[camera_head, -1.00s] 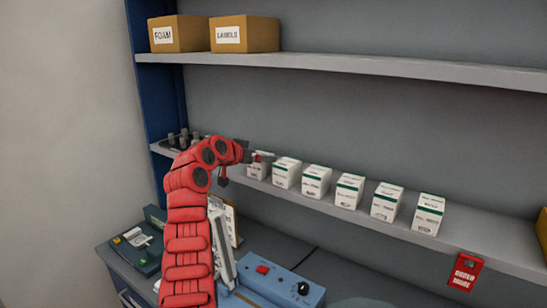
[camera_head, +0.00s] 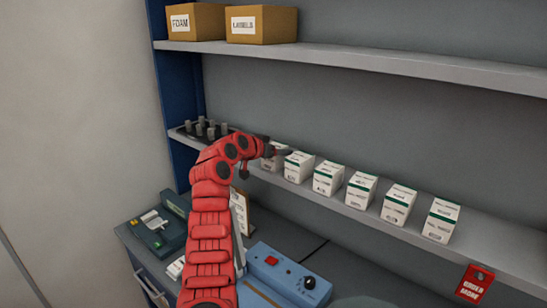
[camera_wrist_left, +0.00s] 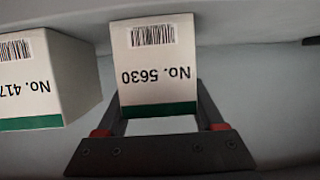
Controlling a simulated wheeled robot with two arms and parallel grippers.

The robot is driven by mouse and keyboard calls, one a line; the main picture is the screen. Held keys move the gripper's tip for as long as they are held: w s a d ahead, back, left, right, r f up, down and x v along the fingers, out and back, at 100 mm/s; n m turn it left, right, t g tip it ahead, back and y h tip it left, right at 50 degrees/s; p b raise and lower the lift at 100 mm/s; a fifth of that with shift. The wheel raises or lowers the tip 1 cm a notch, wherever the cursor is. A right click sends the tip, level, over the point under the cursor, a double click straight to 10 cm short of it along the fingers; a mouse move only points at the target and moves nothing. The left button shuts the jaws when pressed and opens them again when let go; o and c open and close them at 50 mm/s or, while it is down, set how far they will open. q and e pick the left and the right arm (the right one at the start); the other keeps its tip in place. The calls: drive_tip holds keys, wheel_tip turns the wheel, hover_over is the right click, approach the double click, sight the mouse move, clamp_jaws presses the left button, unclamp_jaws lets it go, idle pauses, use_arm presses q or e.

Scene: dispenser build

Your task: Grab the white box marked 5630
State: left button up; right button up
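The white box marked 5630 (camera_wrist_left: 155,65) shows upside down in the left wrist view, with a green band and a barcode. It appears to be the leftmost box (camera_head: 275,163) of the shelf row, partly hidden by my left gripper in the head view. My left gripper (camera_head: 279,153) is at that box. In the wrist view the spread fingers of my left gripper (camera_wrist_left: 160,122) lie along either side of the box's green-banded end. I see no clear sign of a squeeze. My right gripper is out of view.
A neighbouring white box (camera_wrist_left: 45,80) stands close by, its number cut off. Several similar boxes (camera_head: 360,190) continue right along the lower shelf (camera_head: 480,245). A dark rack with pegs (camera_head: 205,130) is left of them. Brown boxes (camera_head: 262,25) stand on the upper shelf.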

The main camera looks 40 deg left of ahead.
use_arm(q)
drive_tip(key=shift+w+d+f, duration=0.2)
drive_tip(key=shift+w+f, duration=0.1)
drive_tip(key=c, duration=0.5)
drive_tip(key=shift+s, duration=0.15)
clamp_jaws()
